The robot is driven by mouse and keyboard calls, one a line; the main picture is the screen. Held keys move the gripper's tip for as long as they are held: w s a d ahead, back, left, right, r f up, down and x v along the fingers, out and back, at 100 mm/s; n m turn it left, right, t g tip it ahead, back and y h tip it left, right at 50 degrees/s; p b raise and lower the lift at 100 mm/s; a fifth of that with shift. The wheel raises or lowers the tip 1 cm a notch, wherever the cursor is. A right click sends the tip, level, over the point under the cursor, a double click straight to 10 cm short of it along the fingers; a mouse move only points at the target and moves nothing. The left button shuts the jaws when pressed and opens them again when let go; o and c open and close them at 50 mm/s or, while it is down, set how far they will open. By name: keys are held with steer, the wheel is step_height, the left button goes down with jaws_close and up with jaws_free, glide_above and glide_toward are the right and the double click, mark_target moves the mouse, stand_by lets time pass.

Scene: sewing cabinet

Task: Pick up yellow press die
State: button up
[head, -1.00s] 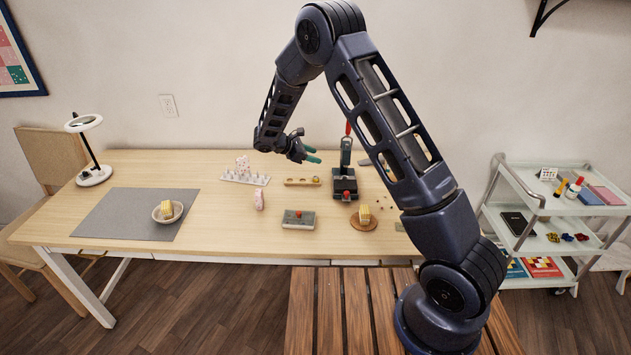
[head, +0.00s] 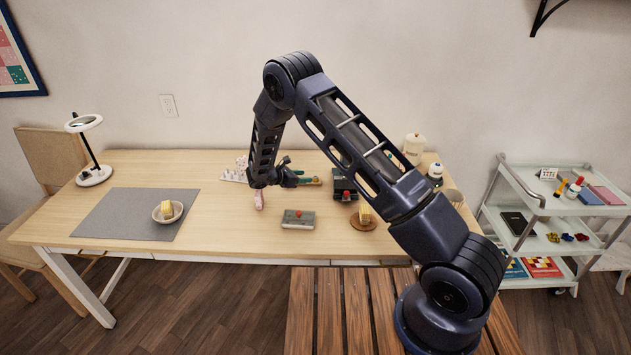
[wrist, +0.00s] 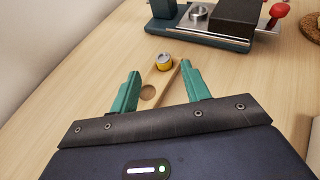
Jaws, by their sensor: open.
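The yellow press die (wrist: 164,61) is a small cylinder with a silvery top. It sits upright in the far end of a wooden holder (wrist: 157,78) in the wrist view. A round recess at the holder's near end is empty. My gripper (wrist: 161,84) is open, its green fingers apart on either side of the holder in the picture, with the die beyond the fingertips. I cannot tell the height above the table. In the head view my gripper (head: 312,182) is low over the back middle of the table. I cannot make out the die there.
The press (wrist: 205,32), with a dark base and red knob, stands beyond the holder. A grey mat (head: 125,215) lies left.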

mark_target(317, 177)
steer(key=shift+s+x, duration=0.2)
steer(key=shift+x, duration=2.65)
steer(key=shift+f, duration=0.1)
jaws_close()
